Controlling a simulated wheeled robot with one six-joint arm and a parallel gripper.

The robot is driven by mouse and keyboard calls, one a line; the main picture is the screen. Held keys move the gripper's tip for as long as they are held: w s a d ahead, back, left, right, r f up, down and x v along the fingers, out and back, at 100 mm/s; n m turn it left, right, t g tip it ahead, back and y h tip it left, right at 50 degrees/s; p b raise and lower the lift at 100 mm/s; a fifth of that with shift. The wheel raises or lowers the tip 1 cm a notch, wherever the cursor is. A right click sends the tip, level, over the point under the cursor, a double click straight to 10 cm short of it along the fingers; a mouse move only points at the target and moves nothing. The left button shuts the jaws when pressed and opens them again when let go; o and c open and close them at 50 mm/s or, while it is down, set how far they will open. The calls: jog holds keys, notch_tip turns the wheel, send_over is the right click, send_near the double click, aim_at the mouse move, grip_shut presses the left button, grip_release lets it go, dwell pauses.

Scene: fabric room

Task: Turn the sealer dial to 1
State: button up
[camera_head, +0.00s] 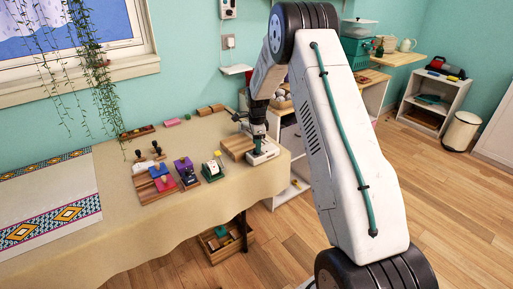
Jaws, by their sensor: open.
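My gripper (257,146) points down over a white device (264,157) near the right end of the long table. The device looks like the sealer, but its dial cannot be made out behind my gripper and at this size. I cannot tell whether the fingers touch it. My gripper is open. A small green-based item with a white upper part (212,166) stands further left.
A purple item (186,170) and a wooden board with red and blue pieces (150,186) stand left on the cloth-covered table (200,220). Wooden blocks (209,109) lie by the wall. A shelf unit (290,190) stands right of the table. The table's front is clear.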

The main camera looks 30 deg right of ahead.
jog(key=shift+w+f, duration=0.1)
jog(key=shift+f, duration=1.1)
jog(key=c, duration=1)
